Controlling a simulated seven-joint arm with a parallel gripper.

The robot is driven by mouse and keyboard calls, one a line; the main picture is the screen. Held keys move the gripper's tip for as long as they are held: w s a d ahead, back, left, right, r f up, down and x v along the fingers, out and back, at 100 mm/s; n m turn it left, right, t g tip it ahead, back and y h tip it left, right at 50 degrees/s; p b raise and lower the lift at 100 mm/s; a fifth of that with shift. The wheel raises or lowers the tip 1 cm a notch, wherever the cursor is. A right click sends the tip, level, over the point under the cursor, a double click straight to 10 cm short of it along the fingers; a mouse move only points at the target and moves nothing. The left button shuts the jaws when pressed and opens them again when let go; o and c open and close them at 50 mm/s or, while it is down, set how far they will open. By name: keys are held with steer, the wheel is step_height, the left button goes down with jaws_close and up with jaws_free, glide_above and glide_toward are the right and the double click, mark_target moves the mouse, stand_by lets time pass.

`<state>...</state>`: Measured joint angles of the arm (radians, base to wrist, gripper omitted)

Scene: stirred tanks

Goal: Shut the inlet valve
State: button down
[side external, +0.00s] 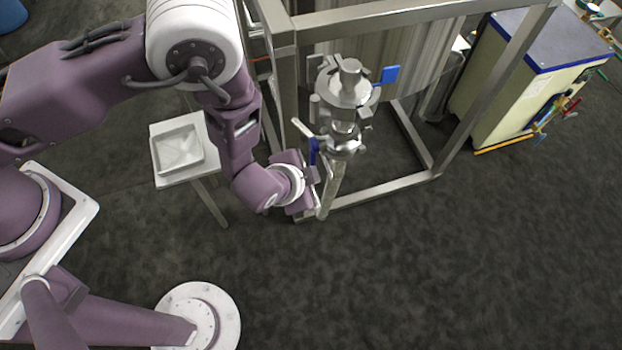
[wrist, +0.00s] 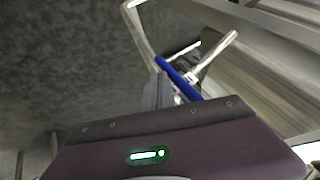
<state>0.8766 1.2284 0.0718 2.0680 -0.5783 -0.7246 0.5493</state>
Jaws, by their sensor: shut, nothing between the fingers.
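A metal valve and pipe assembly (side external: 345,128) stands at the front of a steel frame. A blue lever handle (side external: 314,151) hangs on its lower left side; it also shows in the wrist view as a slanting blue bar (wrist: 179,77). A second blue handle (side external: 389,75) sticks out at the upper right of the assembly. I cannot tell which one is the inlet valve. My gripper (side external: 315,182) is shut and empty, low beside the lower blue lever. The grey fingers (wrist: 157,93) show in the wrist view close to the blue bar; contact cannot be told.
Steel frame bars (side external: 388,189) surround the corrugated tank (side external: 405,50) behind the valves. A small table (side external: 160,129) with a white tray (side external: 178,150) stands to the left. A cream cabinet (side external: 515,85) stands at the right. The floor in front is clear.

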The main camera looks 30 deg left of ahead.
steer(key=shift+w+a+f, duration=0.15)
steer(key=shift+w+a, duration=0.15)
steer(key=shift+a, duration=0.05)
stand_by(0.4)
steer(key=w+a+r+t+y, duration=0.1)
steer(key=w+a+r, duration=0.1)
steer(key=w+a, duration=0.4)
steer(key=shift+r, duration=0.35)
stand_by(0.8)
steer(key=shift+w+r, duration=0.1)
steer(key=shift+w+a+r+m+t+y, duration=0.2)
steer(key=shift+r+m+t+y, duration=0.15)
steer(key=shift+r+t, duration=0.15)
steer(key=shift+w+a+r+m+t+y, duration=0.15)
steer(key=shift+r+m+t+y, duration=0.1)
steer(key=shift+r+t+y, duration=0.25)
stand_by(2.1)
steer(key=shift+d+f, duration=0.1)
stand_by(0.5)
